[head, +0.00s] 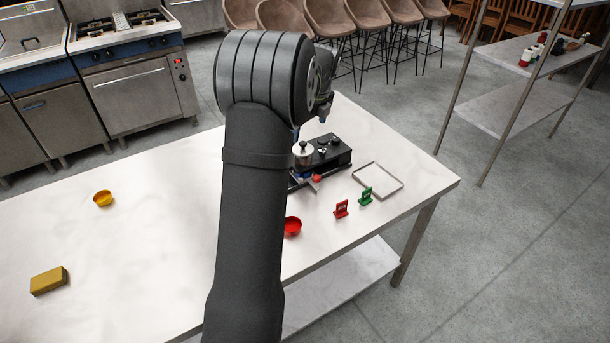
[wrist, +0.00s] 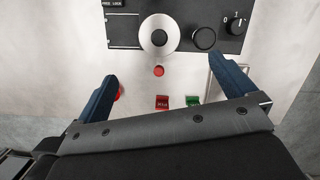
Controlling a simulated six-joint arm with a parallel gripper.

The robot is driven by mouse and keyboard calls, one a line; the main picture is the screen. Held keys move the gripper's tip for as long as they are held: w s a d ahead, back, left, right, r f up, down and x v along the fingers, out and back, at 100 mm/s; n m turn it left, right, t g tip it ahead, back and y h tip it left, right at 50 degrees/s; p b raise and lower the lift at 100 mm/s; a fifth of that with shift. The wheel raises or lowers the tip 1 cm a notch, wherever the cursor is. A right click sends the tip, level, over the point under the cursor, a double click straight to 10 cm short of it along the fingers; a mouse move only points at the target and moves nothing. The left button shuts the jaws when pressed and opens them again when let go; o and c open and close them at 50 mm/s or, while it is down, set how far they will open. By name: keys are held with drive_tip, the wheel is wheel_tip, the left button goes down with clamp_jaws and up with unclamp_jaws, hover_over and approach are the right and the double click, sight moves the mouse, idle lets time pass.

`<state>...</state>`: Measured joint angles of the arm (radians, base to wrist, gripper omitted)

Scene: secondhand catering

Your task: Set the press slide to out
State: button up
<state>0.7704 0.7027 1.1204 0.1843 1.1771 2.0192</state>
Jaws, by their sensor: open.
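The press is a black box (head: 330,152) on the white table, with a silver round part (head: 303,149) at its left. A small red knob (head: 316,177) sticks out at its front, likely the slide's handle. In the wrist view the press panel (wrist: 183,38) is at the top, with a silver disc (wrist: 159,36), a black knob and a dial marked 0 and 1. The red knob (wrist: 158,71) shows below the disc. My gripper (wrist: 162,70) is open, its blue fingers apart on either side of the red knob, not touching it. My arm hides part of the press in the head view.
A red bowl (head: 293,227) is in front. A yellow bowl (head: 103,198) and yellow block (head: 48,280) are left, with clear table between.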

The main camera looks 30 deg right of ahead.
sight(317, 176)
drive_tip(key=shift+s+r, duration=0.1)
drive_tip(key=c, duration=0.5)
drive_tip(key=s+n, duration=0.1)
drive_tip(key=s+r+n+g, duration=0.1)
drive_tip(key=n, duration=0.1)
drive_tip(key=s+r+n+g, duration=0.1)
drive_tip(key=s+n, duration=0.1)
drive_tip(key=shift+a, duration=0.1)
drive_tip(key=c, duration=0.7)
drive_tip(key=shift+n+g, duration=0.3)
drive_tip(key=f, duration=1.7)
drive_tip(key=shift+s+f, duration=0.1)
drive_tip(key=shift+s, duration=0.2)
clamp_jaws()
